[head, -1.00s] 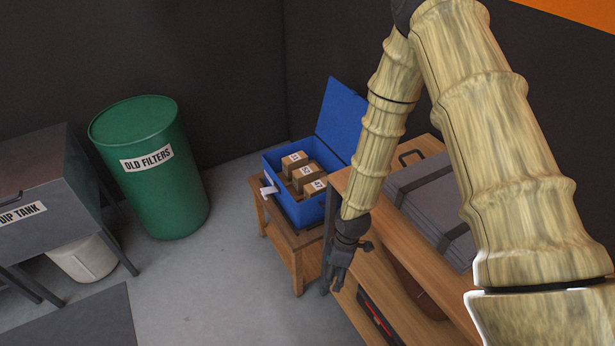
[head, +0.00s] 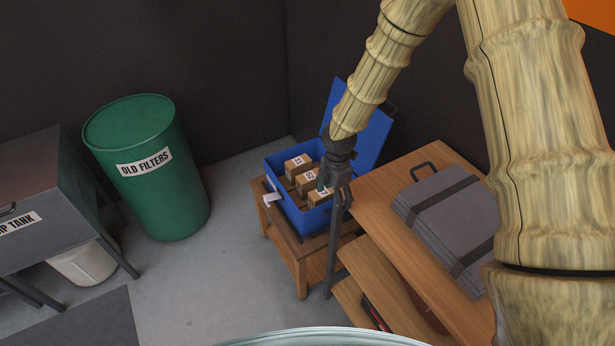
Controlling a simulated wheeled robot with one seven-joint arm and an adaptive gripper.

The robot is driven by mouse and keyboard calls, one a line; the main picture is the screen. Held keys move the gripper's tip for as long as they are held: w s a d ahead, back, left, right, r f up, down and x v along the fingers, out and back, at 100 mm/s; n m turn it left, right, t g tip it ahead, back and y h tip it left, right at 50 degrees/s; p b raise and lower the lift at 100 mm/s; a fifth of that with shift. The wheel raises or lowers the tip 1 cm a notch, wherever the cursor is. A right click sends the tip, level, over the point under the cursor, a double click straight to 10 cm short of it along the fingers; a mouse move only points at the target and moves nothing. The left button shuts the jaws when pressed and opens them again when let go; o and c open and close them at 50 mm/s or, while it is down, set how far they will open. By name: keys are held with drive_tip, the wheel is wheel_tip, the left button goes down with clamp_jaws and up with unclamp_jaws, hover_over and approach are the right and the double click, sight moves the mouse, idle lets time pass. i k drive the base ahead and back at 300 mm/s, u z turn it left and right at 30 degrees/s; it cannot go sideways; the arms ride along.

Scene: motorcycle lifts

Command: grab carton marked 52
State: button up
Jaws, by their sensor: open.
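An open blue box (head: 287,220) holds several small brown cartons with white number labels. The back carton (head: 297,166), the middle carton (head: 307,183) and the front carton (head: 318,197) show in a row. The label digits are too small to read surely, so I cannot tell which is marked 52. My gripper (head: 334,200) is open and empty, fingers pointing down, at the right side of the box. In the picture it overlaps the box's right wall and the front carton's edge; its height above them is unclear.
The box stands on a small wooden table (head: 287,256), its lid (head: 371,139) raised behind. A wooden shelf (head: 385,215) with a grey strapped case (head: 440,205) stands close on the right. A green drum (head: 150,190) and a dip tank (head: 40,190) are left. Floor between is clear.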

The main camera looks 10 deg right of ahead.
sight(306, 182)
drive_tip(key=i, duration=1.15)
